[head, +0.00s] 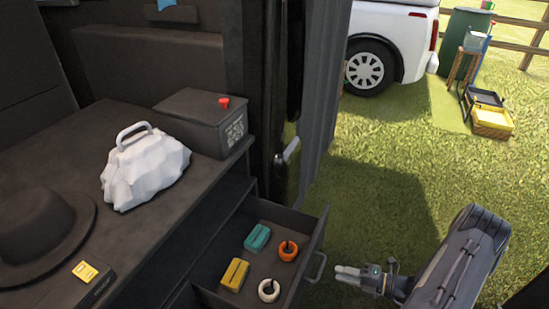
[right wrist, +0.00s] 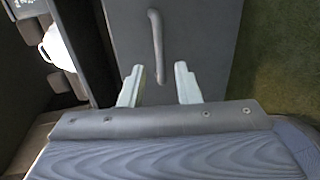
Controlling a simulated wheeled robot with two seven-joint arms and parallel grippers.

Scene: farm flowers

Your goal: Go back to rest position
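My right gripper (head: 348,273) is at the lower right in the head view, just to the right of the open drawer (head: 325,226). In the right wrist view its two pale fingers (right wrist: 158,70) are spread apart with nothing seen held between them. The grey drawer handle (head: 317,268) is on the drawer front, a short way left of the fingertips. It also shows in the right wrist view (right wrist: 156,45), ahead of the fingers; I cannot tell whether they touch it. My left gripper is not in view.
The drawer holds a teal block (head: 257,237), a yellow block (head: 234,275), an orange ring (head: 288,250) and a white ring (head: 268,290). A white bag (head: 145,170), dark box (head: 200,118) and hat (head: 40,230) sit on the dark counter. Grass right of the drawer is open.

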